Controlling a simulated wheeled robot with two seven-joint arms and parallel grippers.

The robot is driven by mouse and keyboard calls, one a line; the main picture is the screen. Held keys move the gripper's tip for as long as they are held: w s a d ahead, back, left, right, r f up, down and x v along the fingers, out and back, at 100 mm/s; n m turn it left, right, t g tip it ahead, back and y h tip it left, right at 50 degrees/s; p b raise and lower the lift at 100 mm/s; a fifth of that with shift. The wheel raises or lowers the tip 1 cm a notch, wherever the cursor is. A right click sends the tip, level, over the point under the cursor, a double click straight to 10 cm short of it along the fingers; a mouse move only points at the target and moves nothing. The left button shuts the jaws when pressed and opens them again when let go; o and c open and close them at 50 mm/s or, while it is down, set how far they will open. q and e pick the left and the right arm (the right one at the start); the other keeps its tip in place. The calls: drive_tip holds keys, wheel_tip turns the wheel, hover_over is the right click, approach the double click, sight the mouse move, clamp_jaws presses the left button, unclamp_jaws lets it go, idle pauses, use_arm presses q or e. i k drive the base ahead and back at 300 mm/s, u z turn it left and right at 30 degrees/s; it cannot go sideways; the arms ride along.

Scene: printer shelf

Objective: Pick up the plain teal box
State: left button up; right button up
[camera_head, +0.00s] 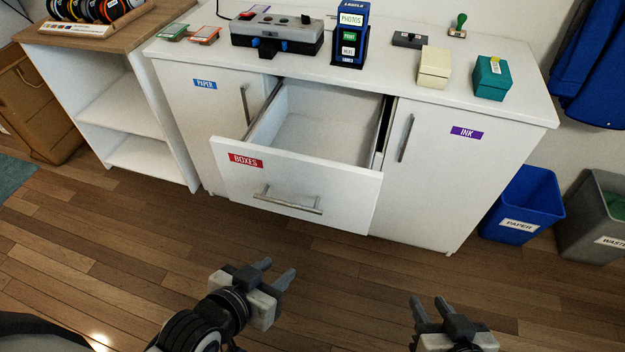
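A teal box (491,82) stands on the right part of the white cabinet top, with a small pale yellow label near its upper edge. A cream box (434,68) stands just left of it, with a small gap between them. My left gripper (278,272) is open and empty, low in front of the cabinet and far from the teal box. My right gripper (428,306) is open and empty at the bottom of the view, well below and in front of the teal box.
The drawer labelled BOXES (300,182) is pulled out and looks empty. A grey device (277,35), a blue label stand (350,35), a dark stamp pad (410,40) and a green-handled stamp (458,25) share the top. Blue (525,205) and grey (595,225) bins stand right.

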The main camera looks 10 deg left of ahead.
sight(487, 85)
drive_tip(key=z, duration=1.7)
drive_tip(key=i, duration=1.8)
drive_tip(key=u, duration=1.5)
